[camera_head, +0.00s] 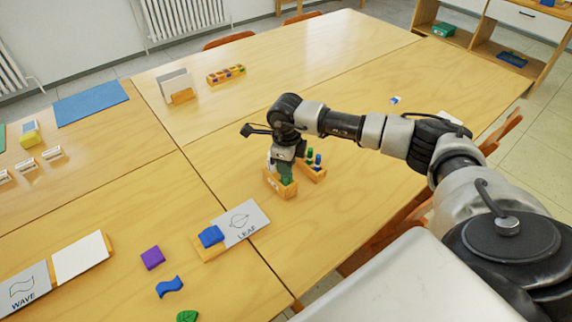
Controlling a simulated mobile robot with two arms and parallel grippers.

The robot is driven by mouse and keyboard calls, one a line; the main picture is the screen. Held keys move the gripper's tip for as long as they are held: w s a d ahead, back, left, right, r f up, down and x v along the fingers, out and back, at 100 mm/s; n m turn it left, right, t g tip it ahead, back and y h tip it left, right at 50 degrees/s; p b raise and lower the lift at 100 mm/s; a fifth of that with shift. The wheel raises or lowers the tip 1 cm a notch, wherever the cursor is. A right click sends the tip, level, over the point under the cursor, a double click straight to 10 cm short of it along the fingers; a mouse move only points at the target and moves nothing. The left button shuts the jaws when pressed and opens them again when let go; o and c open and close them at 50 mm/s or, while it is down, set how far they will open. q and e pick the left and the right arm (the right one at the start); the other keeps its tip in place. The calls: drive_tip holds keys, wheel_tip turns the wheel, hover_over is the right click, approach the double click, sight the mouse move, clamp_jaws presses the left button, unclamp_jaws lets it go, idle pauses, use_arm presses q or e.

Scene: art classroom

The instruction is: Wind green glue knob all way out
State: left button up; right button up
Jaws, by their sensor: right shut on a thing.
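The green glue (286,170) stands in a small wooden holder (279,187) on the table, and only part of its green body shows. My right gripper (284,158) points down on it from above and is shut on its upper end. The fingers hide the knob, so how far it is wound cannot be seen. My left gripper is not in view.
A second wooden holder (314,174) with blue and green pieces stands close to the right. A LEAF card (246,221) in a wooden stand, with a blue block (211,236), lies nearer. Bare tabletop (350,200) lies to the right.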

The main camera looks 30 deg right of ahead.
drive_tip(key=m+p, duration=0.1)
drive_tip(key=m, duration=0.4)
drive_tip(key=shift+r, duration=0.1)
drive_tip(key=m+p, duration=0.2)
drive_tip(key=m, duration=0.4)
drive_tip(key=shift+m, duration=0.3)
drive_tip(key=o, duration=1.5)
drive_tip(key=shift+c, duration=0.2)
